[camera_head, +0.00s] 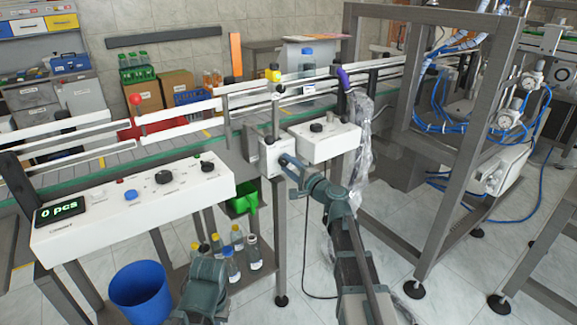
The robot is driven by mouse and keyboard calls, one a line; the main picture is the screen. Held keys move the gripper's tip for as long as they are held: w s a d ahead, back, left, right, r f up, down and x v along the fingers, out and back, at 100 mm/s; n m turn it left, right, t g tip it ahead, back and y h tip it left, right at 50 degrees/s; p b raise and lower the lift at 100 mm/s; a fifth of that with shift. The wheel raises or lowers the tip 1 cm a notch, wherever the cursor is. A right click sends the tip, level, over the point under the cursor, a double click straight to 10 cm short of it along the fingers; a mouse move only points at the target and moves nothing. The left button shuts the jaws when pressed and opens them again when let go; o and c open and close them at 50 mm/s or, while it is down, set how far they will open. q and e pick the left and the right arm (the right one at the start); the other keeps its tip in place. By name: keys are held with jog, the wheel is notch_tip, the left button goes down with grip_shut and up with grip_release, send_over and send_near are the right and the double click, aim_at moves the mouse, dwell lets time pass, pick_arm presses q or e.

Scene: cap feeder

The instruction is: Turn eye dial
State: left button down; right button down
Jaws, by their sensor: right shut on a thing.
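My right gripper (286,162) reaches up from the lower right to the front of a small white box (270,146) on the conveyor's near side. Its jaws are shut on a small part at that box's front, which I take to be the eye dial; the jaws hide it, so its mark and angle cannot be read. A post rises from the box to a yellow-topped sensor head (273,75) by the rail. A part of my left arm shows at the bottom, but its gripper does not.
A white box with a black knob (316,127) stands just right of the small box. A control panel (130,215) with knobs, buttons and a display reading "0 pcs" is at left. A clear plastic bag (360,140) hangs right. A metal frame (440,150) stands further right.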

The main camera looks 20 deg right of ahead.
jog(key=m, duration=0.5)
jog(key=shift+m, duration=0.3)
jog(key=m, duration=0.4)
jog(key=shift+m, duration=0.4)
jog(key=shift+c, duration=2.1)
grip_release()
jog(key=shift+d, duration=0.1)
jog(key=v, duration=1.4)
jog(key=shift+w, duration=0.1)
